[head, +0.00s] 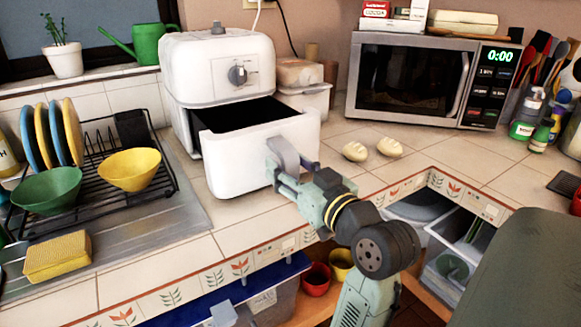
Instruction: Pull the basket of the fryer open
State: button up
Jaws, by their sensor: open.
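The white fryer (218,62) stands on the tiled counter at the back, left of the microwave. Its basket (240,165) is slid well out toward me, and the dark inside shows between its front and the fryer body. The grey basket handle (283,155) is on the right part of the basket's front. My gripper (292,168) is at the handle with its fingers close around or beside it. The jaws are open; whether they touch the handle I cannot tell. My arm comes up from the lower right.
A dish rack (105,165) with plates and bowls stands left of the fryer. Two bread rolls (372,151) lie right of the basket. A microwave (425,80) stands at the back right. Open compartments (455,235) lie below the counter's right edge. Counter in front of the basket is clear.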

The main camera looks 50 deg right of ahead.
jog(key=v, duration=1.2)
dwell(0.3)
